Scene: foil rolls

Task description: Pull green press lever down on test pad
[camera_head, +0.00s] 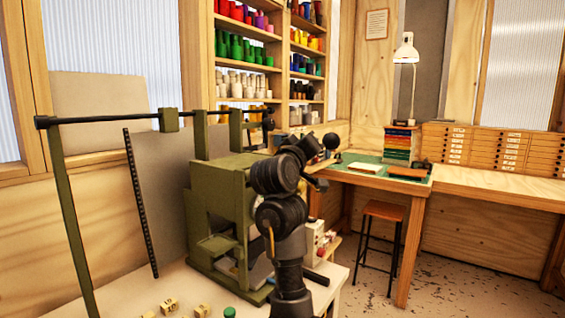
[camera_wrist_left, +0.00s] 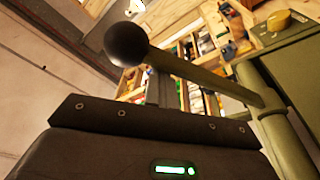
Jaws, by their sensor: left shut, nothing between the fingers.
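The olive-green press (camera_head: 218,205) stands on a pale table in the head view, partly hidden by my dark left arm. Its lever ends in a round black knob (camera_head: 331,141). In the left wrist view, the knob (camera_wrist_left: 127,44) and green lever rod (camera_wrist_left: 205,78) lie just beyond my left gripper (camera_wrist_left: 150,112). The gripper is shut and empty, with the knob outside its fingers; I cannot tell whether they touch. In the head view, the gripper is hard to separate from the arm and lever. The test pad cannot be made out.
A green post-and-rail frame (camera_head: 72,220) stands left of the press. Small lettered blocks (camera_head: 170,304) and a green cap (camera_head: 229,312) lie at the table's front. A stool (camera_head: 384,212) and workbench (camera_head: 480,182) are to the right, with open floor before them.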

